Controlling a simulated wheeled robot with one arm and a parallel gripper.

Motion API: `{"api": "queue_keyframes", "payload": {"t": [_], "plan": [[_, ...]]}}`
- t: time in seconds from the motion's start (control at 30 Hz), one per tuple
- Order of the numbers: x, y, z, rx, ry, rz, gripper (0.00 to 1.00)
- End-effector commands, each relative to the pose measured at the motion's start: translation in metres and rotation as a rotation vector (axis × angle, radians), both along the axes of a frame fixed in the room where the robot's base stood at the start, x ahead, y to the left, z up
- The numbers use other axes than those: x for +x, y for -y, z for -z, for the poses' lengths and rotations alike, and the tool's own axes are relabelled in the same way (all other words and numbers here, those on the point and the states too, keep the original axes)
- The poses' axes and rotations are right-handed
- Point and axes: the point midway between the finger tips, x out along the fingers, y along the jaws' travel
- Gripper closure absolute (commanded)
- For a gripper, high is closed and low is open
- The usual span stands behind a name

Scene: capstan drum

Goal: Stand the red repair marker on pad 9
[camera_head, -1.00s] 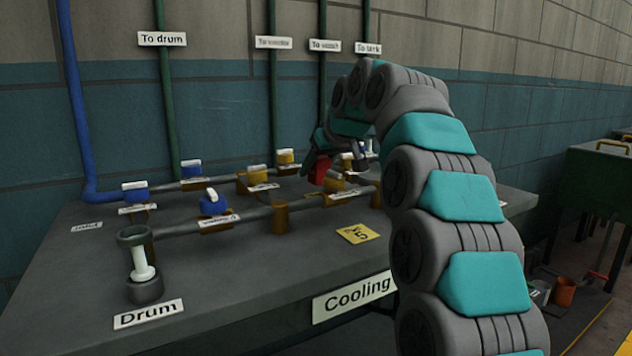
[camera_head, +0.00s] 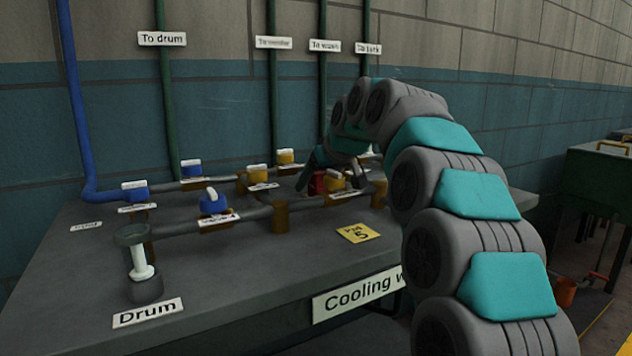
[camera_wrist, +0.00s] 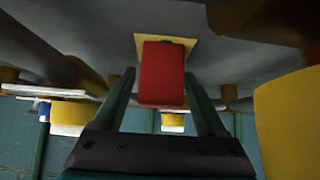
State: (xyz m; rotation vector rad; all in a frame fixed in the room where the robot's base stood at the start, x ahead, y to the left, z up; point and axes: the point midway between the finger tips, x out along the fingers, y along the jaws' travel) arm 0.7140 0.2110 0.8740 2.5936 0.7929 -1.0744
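The red repair marker (camera_wrist: 161,75) is a red block between the two fingers of my gripper (camera_wrist: 161,76) in the wrist view. The fingertips lie close along both its sides, and the gripper looks shut on it. A yellow pad (camera_wrist: 186,41) shows behind the marker's far end; its number is hidden. I cannot tell whether the marker touches the pad. In the head view the marker (camera_head: 317,183) is low behind the front pipe, partly covered, with my gripper (camera_head: 308,177) at it.
Pipes with yellow valves (camera_head: 334,180) and blue valves (camera_head: 213,202) stand close around the gripper. A yellow pad marked 5 (camera_head: 357,233) lies on the grey bench (camera_head: 240,270), its surroundings clear. A large yellow shape (camera_wrist: 288,120) is near at right in the wrist view.

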Motion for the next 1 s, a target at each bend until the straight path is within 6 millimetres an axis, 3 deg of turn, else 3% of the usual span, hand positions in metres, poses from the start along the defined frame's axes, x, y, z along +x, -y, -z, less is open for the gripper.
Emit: {"api": "queue_keyframes", "payload": {"t": [0.47,1.0], "plan": [[-0.004,0.003,-0.007,0.0,0.0,0.0,0.2],[-0.06,0.04,-0.076,0.001,0.003,0.0,0.2]]}}
